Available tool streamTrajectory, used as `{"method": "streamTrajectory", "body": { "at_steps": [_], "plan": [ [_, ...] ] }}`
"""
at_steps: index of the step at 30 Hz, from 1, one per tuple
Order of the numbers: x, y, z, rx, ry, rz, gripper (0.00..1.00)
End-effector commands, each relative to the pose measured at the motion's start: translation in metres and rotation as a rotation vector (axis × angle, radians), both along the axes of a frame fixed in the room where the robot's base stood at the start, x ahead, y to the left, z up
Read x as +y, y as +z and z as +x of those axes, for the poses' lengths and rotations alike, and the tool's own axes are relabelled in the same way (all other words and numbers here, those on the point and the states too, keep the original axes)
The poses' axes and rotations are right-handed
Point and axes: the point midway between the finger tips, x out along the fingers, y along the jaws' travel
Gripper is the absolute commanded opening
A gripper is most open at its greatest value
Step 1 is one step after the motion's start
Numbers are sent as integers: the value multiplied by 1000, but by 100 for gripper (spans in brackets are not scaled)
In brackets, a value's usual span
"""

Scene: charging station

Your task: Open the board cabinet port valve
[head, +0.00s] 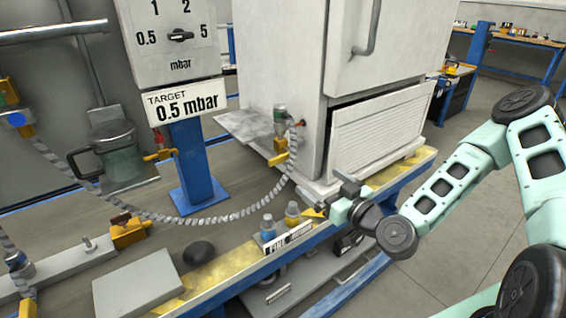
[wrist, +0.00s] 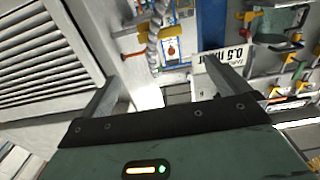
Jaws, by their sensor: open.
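The white cabinet (head: 275,70) stands at the centre of the head view. On its left side, near the base, is a small port valve (head: 281,145) with a yellow handle, where a ribbed grey hose (head: 230,213) ends. My gripper (head: 338,188) is open and empty in front of the cabinet, to the right of and below the valve, apart from it. In the wrist view, my gripper (wrist: 162,72) shows two spread fingers with nothing between them. The hose (wrist: 155,45) runs down near the fingers there, and an orange-red lever (wrist: 133,55) shows beside the louvred panel (wrist: 45,65).
A dial board (head: 175,40) stands on a blue post left of the cabinet, with a "TARGET 0.5 mbar" sign (head: 186,99). The floor (head: 440,240) at right is partly clear.

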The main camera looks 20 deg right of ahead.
Motion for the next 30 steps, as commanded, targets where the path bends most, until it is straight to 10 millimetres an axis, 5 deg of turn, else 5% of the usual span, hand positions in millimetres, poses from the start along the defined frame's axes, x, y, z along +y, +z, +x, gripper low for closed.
{"method": "streamTrajectory", "body": {
  "at_steps": [8, 21, 30],
  "plan": [
    [8, -7, 22, -2, 2, -2, 100],
    [37, -1, 110, 2, 2, 3, 100],
    [50, -1, 151, 3, 3, 1, 100]
  ]
}}
